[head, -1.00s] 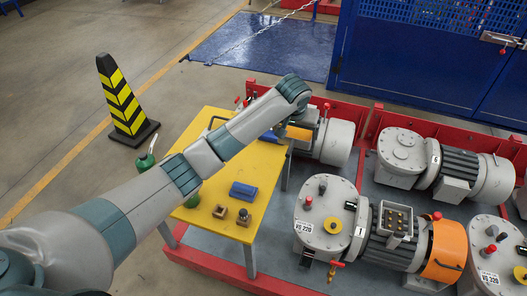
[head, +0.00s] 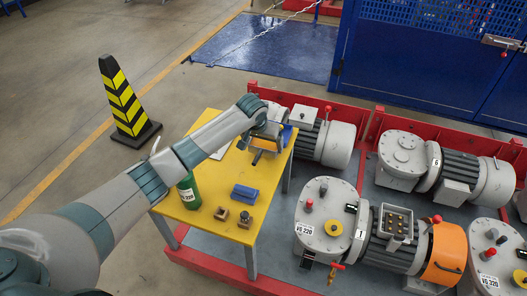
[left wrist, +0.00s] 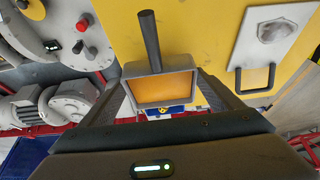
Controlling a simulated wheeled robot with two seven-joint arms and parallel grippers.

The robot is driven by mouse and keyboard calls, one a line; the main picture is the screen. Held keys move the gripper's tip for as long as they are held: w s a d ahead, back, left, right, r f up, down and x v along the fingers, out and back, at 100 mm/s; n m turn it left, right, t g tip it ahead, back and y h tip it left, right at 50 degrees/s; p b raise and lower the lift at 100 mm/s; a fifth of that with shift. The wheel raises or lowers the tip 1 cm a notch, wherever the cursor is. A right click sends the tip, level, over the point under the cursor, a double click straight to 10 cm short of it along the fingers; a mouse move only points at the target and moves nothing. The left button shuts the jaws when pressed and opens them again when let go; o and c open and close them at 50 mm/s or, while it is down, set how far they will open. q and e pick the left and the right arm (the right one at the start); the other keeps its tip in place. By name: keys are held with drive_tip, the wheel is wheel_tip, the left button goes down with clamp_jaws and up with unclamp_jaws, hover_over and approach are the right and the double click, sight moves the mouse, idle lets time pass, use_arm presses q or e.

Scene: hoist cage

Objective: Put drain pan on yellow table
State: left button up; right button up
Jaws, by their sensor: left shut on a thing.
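The drain pan (left wrist: 165,86) is a small grey square pan with an orange-yellow inside and a dark rod handle. My left gripper (left wrist: 172,100) is shut on it. In the head view my left gripper (head: 265,138) holds the pan over the far part of the yellow table (head: 210,185). The gripper and wrist hide much of the pan there. I cannot tell whether the pan touches the table top. My right gripper is not in view.
On the table are a green bottle (head: 188,190), a blue block (head: 245,193) and small brown blocks (head: 220,213). A flat light plate with a handle (left wrist: 270,45) lies beside the pan. Grey motor pumps (head: 325,220) stand right of the table. A striped cone (head: 126,105) stands left.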

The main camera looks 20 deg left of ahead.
sight(264, 152)
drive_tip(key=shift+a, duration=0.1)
use_arm(q)
wheel_tip(264, 152, down, 4)
drive_tip(key=shift+r, duration=0.15)
drive_tip(key=shift+f, duration=0.2)
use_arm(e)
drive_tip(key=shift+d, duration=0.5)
use_arm(q)
drive_tip(key=o, duration=1)
drive_tip(key=shift+f, duration=0.1)
drive_tip(key=shift+o, duration=0.2)
drive_tip(key=shift+r, duration=0.25)
drive_tip(key=shift+s+r, duration=0.3)
drive_tip(key=shift+r, duration=0.3)
drive_tip(key=v, duration=1)
drive_tip(key=shift+s+r+p, duration=0.15)
drive_tip(key=shift+r+p, duration=0.1)
drive_tip(key=shift+p, duration=0.1)
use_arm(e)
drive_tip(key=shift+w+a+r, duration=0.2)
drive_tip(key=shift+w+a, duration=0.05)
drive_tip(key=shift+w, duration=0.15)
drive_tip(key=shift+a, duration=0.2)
